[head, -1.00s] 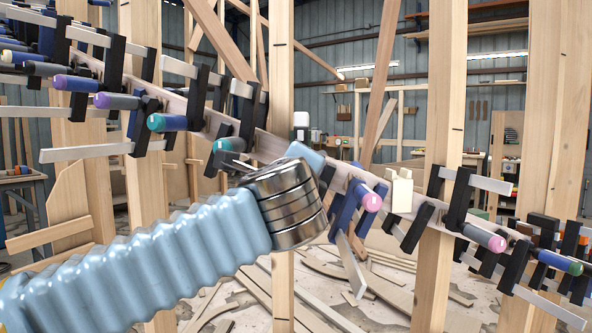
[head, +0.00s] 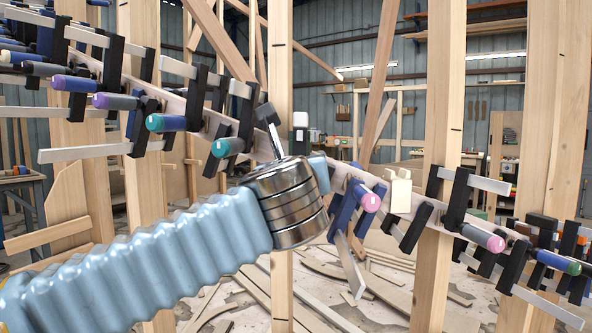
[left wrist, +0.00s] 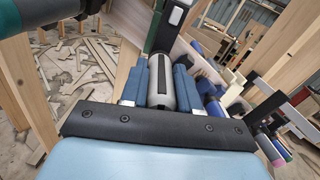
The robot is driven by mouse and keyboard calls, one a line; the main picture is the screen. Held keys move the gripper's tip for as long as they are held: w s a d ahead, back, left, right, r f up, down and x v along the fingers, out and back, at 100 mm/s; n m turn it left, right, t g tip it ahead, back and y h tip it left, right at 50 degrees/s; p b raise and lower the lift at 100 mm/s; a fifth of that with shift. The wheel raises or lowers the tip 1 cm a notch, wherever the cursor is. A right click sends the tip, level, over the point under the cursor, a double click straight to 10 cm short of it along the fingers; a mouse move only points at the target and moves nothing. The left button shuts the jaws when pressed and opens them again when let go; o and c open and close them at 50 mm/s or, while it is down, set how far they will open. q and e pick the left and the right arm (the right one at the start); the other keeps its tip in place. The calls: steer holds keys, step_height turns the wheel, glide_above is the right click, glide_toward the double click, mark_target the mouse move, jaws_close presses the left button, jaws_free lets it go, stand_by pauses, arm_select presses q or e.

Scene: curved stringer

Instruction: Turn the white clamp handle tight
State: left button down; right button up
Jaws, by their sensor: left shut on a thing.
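The white clamp handle (left wrist: 155,92), pale with a dark stripe, shows in the left wrist view between two blue finger pads. My left gripper (left wrist: 162,80) is shut on it, one pad on each side. In the head view my left arm comes in from the lower left, and its metal wrist hides the handle and the fingers. A dark clamp bar with a white patch (left wrist: 176,15) stands just beyond the handle in the wrist view. My right gripper is in neither view.
The curved wooden stringer (head: 172,103) slopes down to the right, crowded with clamps. A teal-tipped clamp handle (head: 228,146) is left of my wrist and a pink-tipped one (head: 364,196) is right of it. A wooden post (head: 281,75) stands behind. Wood scraps litter the floor.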

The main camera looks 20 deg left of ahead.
arm_select(q)
steer(key=shift+m, duration=0.9)
steer(key=c, duration=0.8)
jaws_free()
steer(key=b+v, duration=0.1)
steer(key=v, duration=1.2)
steer(key=shift+s+d, duration=0.1)
steer(key=shift+s, duration=0.3)
